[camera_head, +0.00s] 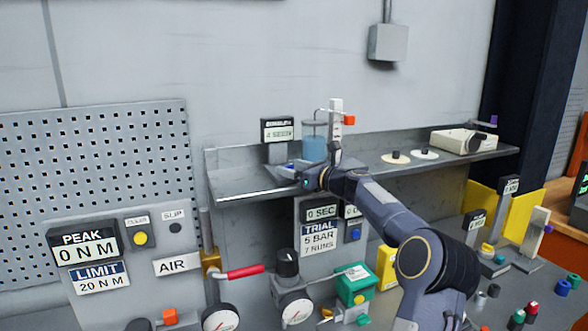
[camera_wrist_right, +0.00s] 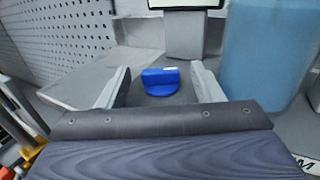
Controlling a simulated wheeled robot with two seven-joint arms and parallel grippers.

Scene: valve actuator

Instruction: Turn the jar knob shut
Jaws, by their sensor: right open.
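The jar (camera_head: 314,148) of blue liquid stands on the grey shelf, and its lower right side fills the right of the wrist view (camera_wrist_right: 265,60). A blue knob (camera_wrist_right: 160,82) with a raised grip bar sits on the grey surface left of the jar. My right gripper (camera_head: 296,172) reaches over the shelf from the right in the head view. In the wrist view its fingers (camera_wrist_right: 160,70) are open, one on each side of the knob, with visible gaps to it. My left gripper is out of view.
A small display (camera_head: 277,130) stands behind the knob, left of the jar. A white upright post with a red part (camera_head: 349,120) stands right behind the jar. The shelf (camera_head: 236,181) holds discs and a white device (camera_head: 458,141) farther right. Gauges and a red-handled lever (camera_head: 245,272) lie below.

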